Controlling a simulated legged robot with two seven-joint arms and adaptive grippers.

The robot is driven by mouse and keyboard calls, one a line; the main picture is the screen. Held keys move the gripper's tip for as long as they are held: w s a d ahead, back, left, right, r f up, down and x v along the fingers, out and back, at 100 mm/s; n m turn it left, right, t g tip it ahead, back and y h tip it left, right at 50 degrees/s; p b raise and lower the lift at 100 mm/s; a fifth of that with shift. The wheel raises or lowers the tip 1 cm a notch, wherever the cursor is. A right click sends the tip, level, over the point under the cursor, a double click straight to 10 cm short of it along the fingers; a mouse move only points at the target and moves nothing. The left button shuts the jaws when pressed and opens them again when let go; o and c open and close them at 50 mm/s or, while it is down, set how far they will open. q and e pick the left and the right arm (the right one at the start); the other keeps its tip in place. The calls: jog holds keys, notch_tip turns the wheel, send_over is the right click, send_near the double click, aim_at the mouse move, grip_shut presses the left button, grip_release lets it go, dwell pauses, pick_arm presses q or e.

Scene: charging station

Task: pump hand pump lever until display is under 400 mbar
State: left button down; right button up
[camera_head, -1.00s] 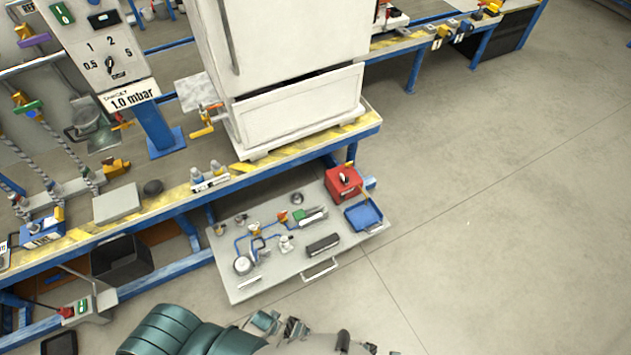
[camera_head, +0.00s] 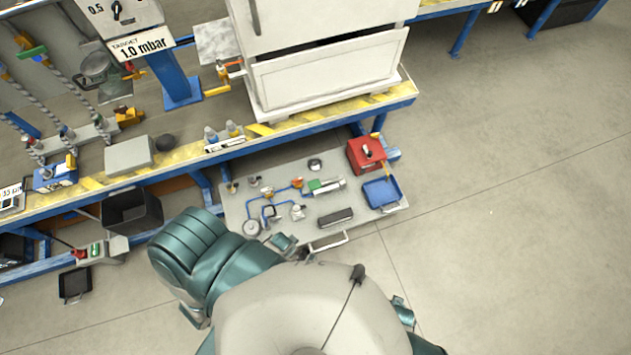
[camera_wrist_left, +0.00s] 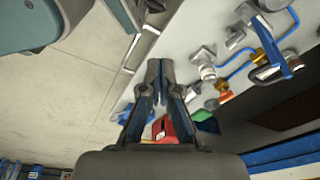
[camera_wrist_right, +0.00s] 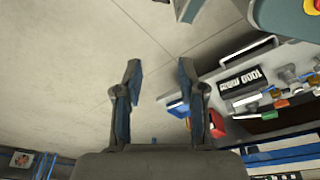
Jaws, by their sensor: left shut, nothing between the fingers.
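The pull-out panel (camera_head: 360,230) under the bench carries blue tubing, valves and fittings. Its dark display (camera_head: 335,217) is unreadable in the head view; in the right wrist view the display (camera_wrist_right: 242,82) is upside down and appears to read 1000 mbar. I cannot tell which fitting is the hand pump or its lever. My left gripper (camera_wrist_left: 160,66) is shut and empty, pointing along the panel's front edge beside the fittings. My right gripper (camera_wrist_right: 158,75) is open and empty over bare floor, beside the panel.
A red box (camera_head: 366,153) and a blue tray (camera_head: 381,193) sit at the panel's right end. A bar handle (camera_head: 328,240) runs along its front. A white cabinet (camera_head: 325,75) stands on the bench above. The floor to the right is clear.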

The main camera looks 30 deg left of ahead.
jog(key=w+a+r+t+y+b, duration=0.1)
jog(key=w+a+r+t+b, duration=0.3)
jog(key=w, duration=0.4)
jog(key=w+a+r+t+y+b, duration=0.1)
jog(key=w+a+r+t+b, duration=0.2)
jog(key=w+r, duration=0.4)
pick_arm(q)
jog(key=w+a+m+b, duration=0.1)
jog(key=w+a+b, duration=0.1)
jog(key=w, duration=0.8)
jog(key=w+a+f+m+b, duration=0.1)
jog(key=w+a, duration=0.3)
jog(key=w, duration=0.6)
jog(key=w+a+f+m+b, duration=0.1)
jog(key=w+a+b, duration=0.2)
jog(key=w, duration=0.7)
jog(key=shift+w+f+g+b, duration=0.1)
jog(key=shift+w+g+b, duration=0.25)
jog(key=shift+w+g, duration=0.05)
jog(key=shift+a, duration=0.15)
pick_arm(e)
jog(key=w+r+t+y, duration=0.1)
jog(key=w+r+t, duration=0.1)
jog(key=r, duration=0.7)
jog(key=w+r+t, duration=0.2)
jog(key=r+t, duration=0.3)
jog(key=r, duration=0.5)
jog(key=shift+w+y, duration=0.2)
jog(key=shift+y, duration=0.2)
jog(key=shift+r, duration=0.2)
